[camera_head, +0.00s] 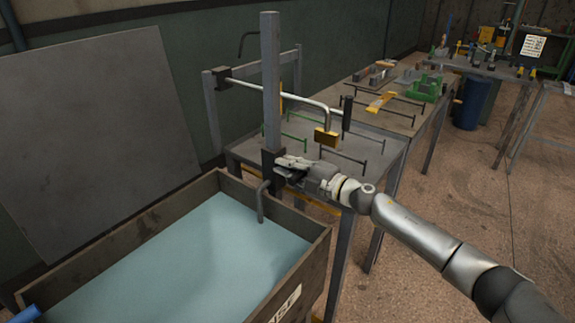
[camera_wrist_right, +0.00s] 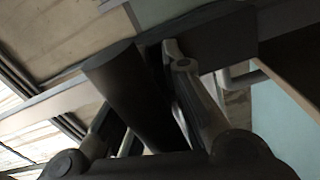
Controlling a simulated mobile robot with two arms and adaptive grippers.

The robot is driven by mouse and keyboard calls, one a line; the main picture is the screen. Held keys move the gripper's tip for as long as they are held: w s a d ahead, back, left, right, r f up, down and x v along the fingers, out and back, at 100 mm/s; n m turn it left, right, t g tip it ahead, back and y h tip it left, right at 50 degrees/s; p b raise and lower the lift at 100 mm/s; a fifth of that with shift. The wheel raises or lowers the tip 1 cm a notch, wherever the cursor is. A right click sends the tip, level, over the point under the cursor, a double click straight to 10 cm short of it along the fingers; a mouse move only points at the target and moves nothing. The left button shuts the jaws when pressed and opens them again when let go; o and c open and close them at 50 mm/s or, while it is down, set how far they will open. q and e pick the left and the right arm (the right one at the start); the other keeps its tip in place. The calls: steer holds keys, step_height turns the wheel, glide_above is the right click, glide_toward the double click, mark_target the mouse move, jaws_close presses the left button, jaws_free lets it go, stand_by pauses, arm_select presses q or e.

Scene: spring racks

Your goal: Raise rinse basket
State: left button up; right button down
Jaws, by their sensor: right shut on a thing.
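A wooden rinse tank (camera_head: 318,245) full of pale blue liquid (camera_head: 190,245) stands at the lower left; its front label is partly cut off. I cannot make out a basket; anything under the liquid is hidden. A grey upright post (camera_head: 270,80) rises behind the tank, with a dark block (camera_head: 270,158) low on it and a bent grey rod (camera_head: 261,205) reaching down at the tank's rim. My right gripper (camera_head: 286,169) is at this block. In the wrist view it is shut on a dark round handle (camera_wrist_right: 125,85). My left gripper is out of view.
Grey tables (camera_head: 385,143) with racks and tools run behind. A large grey panel (camera_head: 90,130) leans at left.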

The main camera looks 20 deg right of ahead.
mark_target(277, 103)
step_height(277, 103, up, 17)
steer(key=p, duration=1.5)
steer(key=shift+w+r+p, duration=0.1)
steer(key=shift+p, duration=0.25)
steer(key=shift+d, duration=0.1)
steer(key=c, duration=1.5)
jaws_free()
steer(key=shift+o, duration=0.2)
steer(key=shift+f, duration=0.2)
steer(key=shift+f, duration=0.1)
steer(key=v, duration=1.2)
